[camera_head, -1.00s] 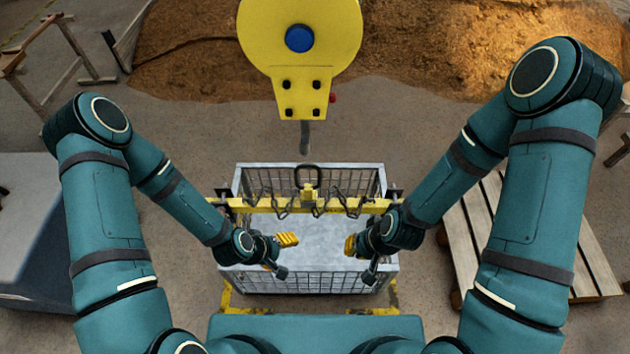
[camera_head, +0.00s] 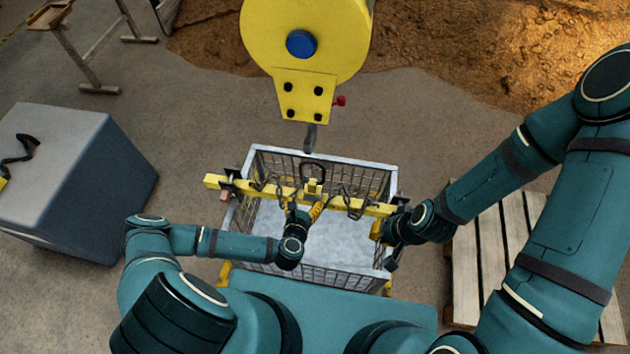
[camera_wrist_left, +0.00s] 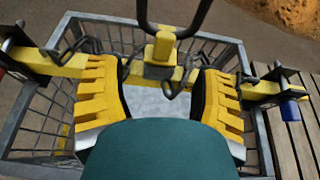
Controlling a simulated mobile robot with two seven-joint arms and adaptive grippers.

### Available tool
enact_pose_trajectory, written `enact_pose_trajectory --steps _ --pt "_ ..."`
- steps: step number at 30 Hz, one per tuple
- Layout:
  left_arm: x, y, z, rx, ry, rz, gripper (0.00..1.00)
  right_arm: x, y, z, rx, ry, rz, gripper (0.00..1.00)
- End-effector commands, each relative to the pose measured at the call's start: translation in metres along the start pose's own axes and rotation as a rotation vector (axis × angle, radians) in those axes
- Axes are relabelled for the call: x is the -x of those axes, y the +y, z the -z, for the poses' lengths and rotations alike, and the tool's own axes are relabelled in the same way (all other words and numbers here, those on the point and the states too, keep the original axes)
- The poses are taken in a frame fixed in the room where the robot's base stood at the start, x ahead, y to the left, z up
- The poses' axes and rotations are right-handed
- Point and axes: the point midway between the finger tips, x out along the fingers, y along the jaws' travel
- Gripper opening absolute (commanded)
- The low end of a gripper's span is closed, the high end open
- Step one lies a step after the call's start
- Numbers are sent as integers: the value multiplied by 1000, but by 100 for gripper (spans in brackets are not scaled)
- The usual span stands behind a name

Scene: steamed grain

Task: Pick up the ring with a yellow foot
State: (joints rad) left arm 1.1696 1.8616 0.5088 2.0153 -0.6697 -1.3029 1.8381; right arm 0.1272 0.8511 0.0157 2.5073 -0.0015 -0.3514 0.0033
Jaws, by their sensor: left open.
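The ring (camera_head: 313,170) is a dark loop standing on a yellow foot (camera_head: 313,186) at the middle of a yellow beam (camera_head: 232,183). The beam lies across the wire cage. In the left wrist view the ring (camera_wrist_left: 173,30) is cut off at the top edge, and its yellow foot (camera_wrist_left: 160,50) stands ahead of my fingers. My left gripper (camera_head: 304,208) is open, just on the near side of the foot. Its ridged yellow fingers (camera_wrist_left: 160,80) are spread left and right with nothing visibly gripped. My right gripper (camera_head: 384,238) is by the cage's right side; its jaw state is unclear.
Chains (camera_head: 350,203) hang along the beam. A yellow hoist block (camera_head: 300,45) with a hook hangs above. A wooden pallet (camera_head: 490,240) lies right, a grey box (camera_head: 110,190) left.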

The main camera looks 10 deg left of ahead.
Motion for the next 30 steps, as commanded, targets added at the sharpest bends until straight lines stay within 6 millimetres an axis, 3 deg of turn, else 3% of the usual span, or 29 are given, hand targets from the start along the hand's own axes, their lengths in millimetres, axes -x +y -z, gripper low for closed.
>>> enact_pose_trajectory --steps 3,9,17,24,30 --pt "-25 -1 2 -5 -1 1 66 -6 2 1 0 3 0 0" --pt "-55 -1 2 -6 0 2 66 -11 4 1 1 6 0 0" --pt "-73 -3 5 -5 1 3 66 -15 6 2 1 8 -1 0" --pt "-106 -8 13 -6 0 3 66 -25 9 3 2 13 -1 0" --pt "-116 -8 12 -5 2 3 66 -26 10 4 2 15 -1 0"
